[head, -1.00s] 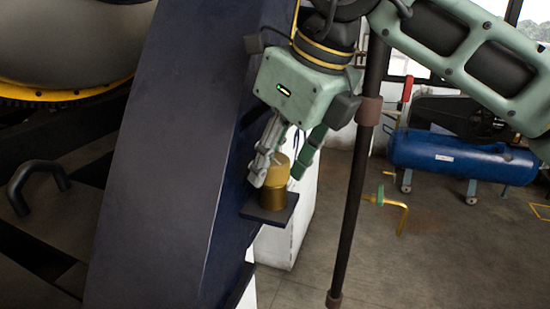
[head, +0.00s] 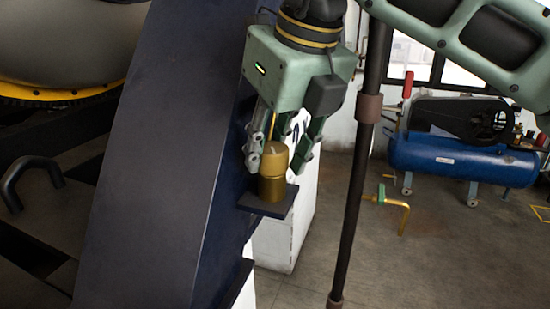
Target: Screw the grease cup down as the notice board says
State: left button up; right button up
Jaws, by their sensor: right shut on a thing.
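The brass grease cup (head: 272,187) stands upright on a small dark bracket plate (head: 267,205) that sticks out from the dark blue beam. Its paler domed cap (head: 274,158) shows a light mark on top. My right gripper (head: 279,160) points down from above, its fingers on either side of the cap and shut on it. My left gripper is not in view. The notice board cannot be made out here.
The wide dark blue beam (head: 165,160) slants just left of the cup. A dark vertical pipe (head: 356,180) stands to the right, close to my arm. A white block (head: 285,235) is behind the bracket. A blue compressor tank (head: 450,160) stands farther back on open floor.

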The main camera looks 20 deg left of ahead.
jog(key=m+t+b, duration=0.1)
jog(key=m, duration=0.2)
jog(key=shift+s+a+f+h, duration=0.1)
jog(key=shift+a+h, duration=0.05)
jog(key=shift+h, duration=0.25)
jog(key=shift+m+h+b, duration=0.4)
jog(key=shift+m+b, duration=0.1)
jog(key=shift+m, duration=0.8)
jog(key=o, duration=1.1)
jog(key=shift+r, duration=0.2)
jog(key=shift+v, duration=3.9)
jog(key=shift+s+a, duration=0.1)
